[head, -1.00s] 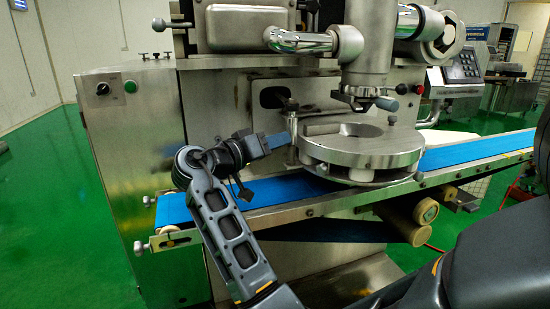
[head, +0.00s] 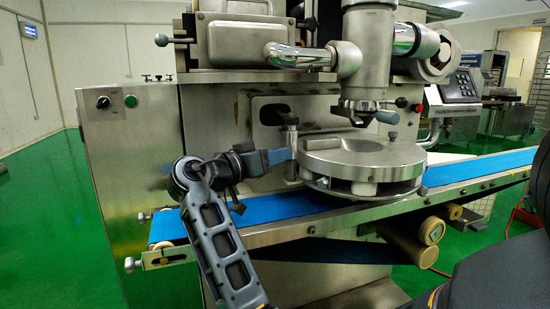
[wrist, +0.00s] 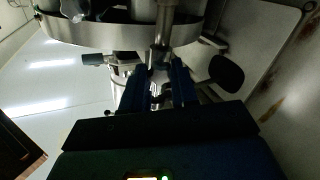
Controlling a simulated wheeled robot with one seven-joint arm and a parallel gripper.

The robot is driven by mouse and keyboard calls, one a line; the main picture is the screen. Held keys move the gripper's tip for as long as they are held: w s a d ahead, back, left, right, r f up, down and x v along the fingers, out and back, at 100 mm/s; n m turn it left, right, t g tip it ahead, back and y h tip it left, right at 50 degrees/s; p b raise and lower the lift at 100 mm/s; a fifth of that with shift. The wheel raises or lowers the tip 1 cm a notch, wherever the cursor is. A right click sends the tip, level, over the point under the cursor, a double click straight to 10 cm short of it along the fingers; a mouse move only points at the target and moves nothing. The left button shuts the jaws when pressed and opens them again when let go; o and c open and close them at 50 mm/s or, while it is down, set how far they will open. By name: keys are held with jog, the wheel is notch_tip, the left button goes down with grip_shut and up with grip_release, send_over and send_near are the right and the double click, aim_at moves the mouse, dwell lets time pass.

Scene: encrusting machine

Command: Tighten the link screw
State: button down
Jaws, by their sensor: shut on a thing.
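The link screw appears to be the slim upright metal post (head: 292,134) with a dark top piece, at the left edge of the round metal disc housing (head: 345,155). My gripper (head: 289,155) reaches it from the left, with its blue fingers level and shut at the post. In the wrist view, the two blue fingers (wrist: 159,92) close around a metal part at the lower end of a shiny rod (wrist: 164,28). The exact grip is dark and partly hidden by the fingers.
The blue conveyor belt (head: 275,208) runs below my gripper and under the disc. The machine's steel body (head: 135,160) stands behind and left. A vertical nozzle head (head: 366,60) hangs over the disc. Green floor (head: 60,230) is clear at left.

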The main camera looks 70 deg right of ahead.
jog(key=c, duration=0.9)
grip_release()
jog(key=shift+o, duration=0.2)
jog(key=shift+a, duration=0.1)
jog(key=v, duration=0.7)
jog(key=shift+w+a, duration=0.15)
jog(key=shift+a, duration=0.2)
jog(key=shift+f, duration=0.1)
